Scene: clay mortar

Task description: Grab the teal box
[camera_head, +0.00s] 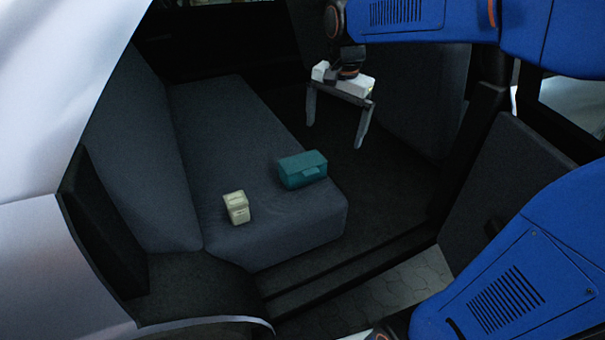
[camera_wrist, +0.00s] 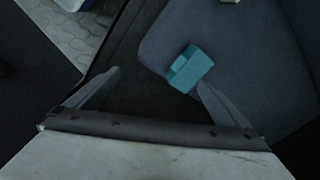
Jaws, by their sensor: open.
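The teal box (camera_head: 302,169) sits on the grey car seat (camera_head: 240,125), near the seat's front edge. It has a lid and a small front latch. In the wrist view the teal box (camera_wrist: 190,68) lies just beyond the right fingertip. My gripper (camera_head: 335,136) is open and empty, with its fingers pointing down. In the head view it hangs above and to the right of the box, over the dark footwell. The wrist view shows both fingers of my gripper (camera_wrist: 158,82) spread wide, with dark floor between them.
A small cream box (camera_head: 236,207) stands on the seat, left of the teal box. The seat backrest (camera_head: 135,150) rises at the left. The door sill (camera_head: 350,265) and a dark panel (camera_head: 500,190) bound the opening. The footwell floor (camera_head: 375,180) is clear.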

